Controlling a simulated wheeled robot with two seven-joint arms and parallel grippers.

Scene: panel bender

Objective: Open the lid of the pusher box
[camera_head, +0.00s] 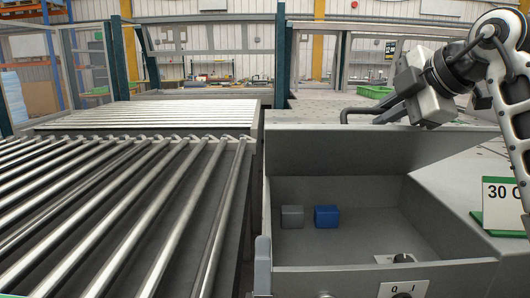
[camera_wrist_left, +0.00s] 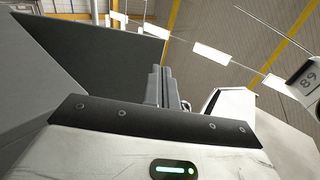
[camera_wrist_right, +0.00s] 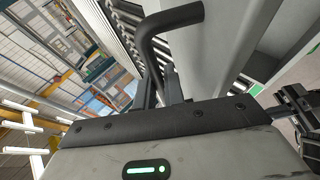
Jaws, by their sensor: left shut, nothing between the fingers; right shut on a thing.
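The pusher box (camera_head: 340,251) is a grey open bin at the lower middle right of the head view. Its grey lid (camera_head: 335,150) stands raised at the back, so the inside shows. My right gripper (camera_head: 382,114) is at the lid's top edge, shut on the dark lid handle (camera_head: 352,111). In the right wrist view the bent handle (camera_wrist_right: 172,22) passes at the fingers (camera_wrist_right: 163,92). My left gripper (camera_wrist_left: 168,88) is shut and empty in the left wrist view, beside a dark grey panel (camera_wrist_left: 75,65). I cannot make it out surely in the head view.
A grey cube (camera_head: 292,217) and a blue cube (camera_head: 326,216) lie inside the box. Roller conveyors (camera_head: 110,210) fill the left. A sign (camera_head: 503,204) reading "30" stands right of the box. A green crate (camera_head: 374,91) is farther back.

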